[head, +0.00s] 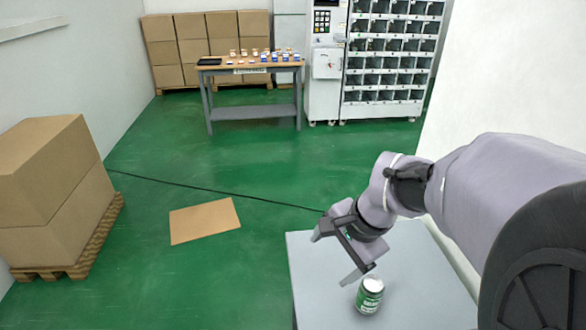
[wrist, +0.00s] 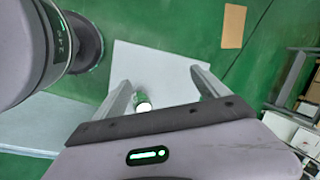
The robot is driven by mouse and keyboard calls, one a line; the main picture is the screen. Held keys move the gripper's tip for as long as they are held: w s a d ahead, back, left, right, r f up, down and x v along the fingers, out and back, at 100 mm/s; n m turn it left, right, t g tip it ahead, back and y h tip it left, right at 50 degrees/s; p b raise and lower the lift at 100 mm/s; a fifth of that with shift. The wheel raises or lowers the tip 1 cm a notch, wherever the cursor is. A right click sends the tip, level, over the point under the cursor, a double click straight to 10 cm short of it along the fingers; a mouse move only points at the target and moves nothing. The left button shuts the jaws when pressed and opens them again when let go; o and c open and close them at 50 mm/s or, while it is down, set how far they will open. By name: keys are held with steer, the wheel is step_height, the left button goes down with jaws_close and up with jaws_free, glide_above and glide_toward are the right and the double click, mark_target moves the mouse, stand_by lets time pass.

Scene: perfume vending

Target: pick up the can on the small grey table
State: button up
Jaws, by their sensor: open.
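A green and silver can (head: 369,295) stands upright on the small grey table (head: 430,290) at the lower right of the head view. My gripper (head: 334,255) is above the table, up and to the left of the can, with its fingers apart and nothing between them. In the wrist view the can (wrist: 143,104) shows beyond the gripper bar, between the two open fingers (wrist: 163,92) and closer to the left one. The bar hides part of the can. The grey tabletop (wrist: 155,62) lies behind it.
A flat cardboard sheet (head: 205,221) lies on the green floor. Stacked boxes (head: 50,190) on a pallet stand at left. A far table (head: 250,68) holds several small items beside a vending machine (head: 390,60). A white wall (head: 500,80) is at right. The tabletop around the can is clear.

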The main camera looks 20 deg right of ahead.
steer(key=w+d+f+m+p, duration=0.1)
steer(key=d+f+m+p, duration=0.25)
steer(key=d+m, duration=0.4)
steer(key=m+y+p, duration=0.1)
steer(key=m+p, duration=0.3)
glide_toward(365, 294)
steer(key=w+d+r, duration=0.2)
steer(key=d+r, duration=0.1)
steer(key=d, duration=0.2)
steer(key=shift+m+g, duration=0.25)
steer(key=shift+g, duration=0.05)
steer(key=b+x, duration=0.3)
steer(key=x, duration=0.3)
steer(key=s+b+x, duration=0.1)
steer(key=b+x, duration=0.2)
steer(key=x, duration=0.3)
steer(key=a+b+x, duration=0.1)
steer(key=b+x, duration=0.1)
steer(key=x, duration=0.4)
steer(key=shift+s+b, duration=0.3)
steer(key=shift+b, duration=0.1)
